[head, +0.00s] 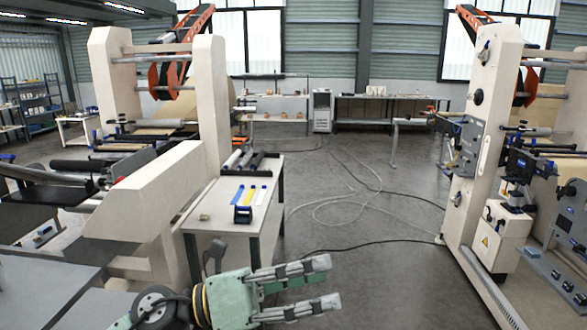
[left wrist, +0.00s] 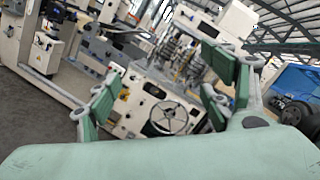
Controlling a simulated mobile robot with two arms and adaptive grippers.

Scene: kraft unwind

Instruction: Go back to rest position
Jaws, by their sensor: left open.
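My left gripper (head: 328,283) is at the bottom middle of the head view, in front of the near end of a small white table. Its green and grey fingers point right, spread apart, with nothing between them. In the left wrist view its two green fingers (left wrist: 160,95) stand wide apart, and a white machine with a handwheel (left wrist: 168,117) shows beyond the gap. My right gripper is in neither view.
Cream machine frames stand left (head: 170,190) and right (head: 486,140). Cables (head: 350,207) lie on the otherwise open floor between them. A workbench (head: 390,98) stands at the back.

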